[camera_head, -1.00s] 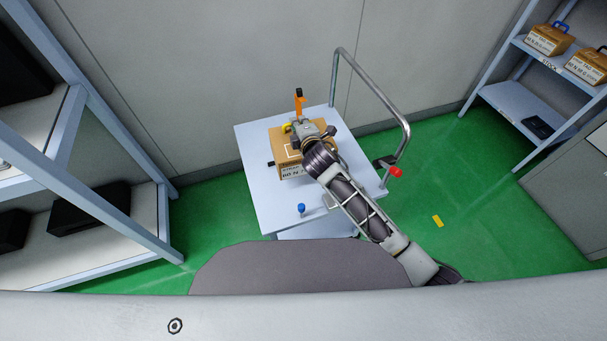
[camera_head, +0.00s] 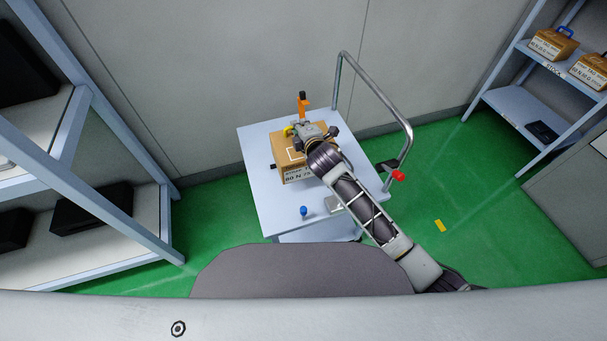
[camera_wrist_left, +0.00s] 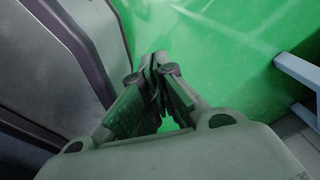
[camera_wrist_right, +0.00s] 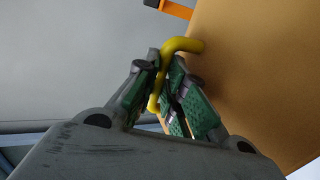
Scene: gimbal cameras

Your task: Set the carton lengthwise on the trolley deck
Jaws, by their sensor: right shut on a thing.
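The brown carton (camera_head: 290,158) with a white printed label is at the trolley deck (camera_head: 258,196), near its middle; I cannot tell whether it rests on the deck or hangs just above it. My right gripper (camera_head: 295,130) is over the carton and shut on its yellow handle (camera_wrist_right: 178,48). The right wrist view shows the handle between the fingers and the carton's brown face (camera_wrist_right: 265,70) to the right. My left gripper (camera_wrist_left: 156,72) shows only in the left wrist view, over green floor. Its fingertips are together with nothing between them.
An orange post (camera_head: 302,103) stands at the deck's far edge and a blue knob (camera_head: 304,211) at its near edge. The trolley's metal handle (camera_head: 385,92) rises on the right, with a red knob (camera_head: 398,176) beside it. Shelves stand left and right.

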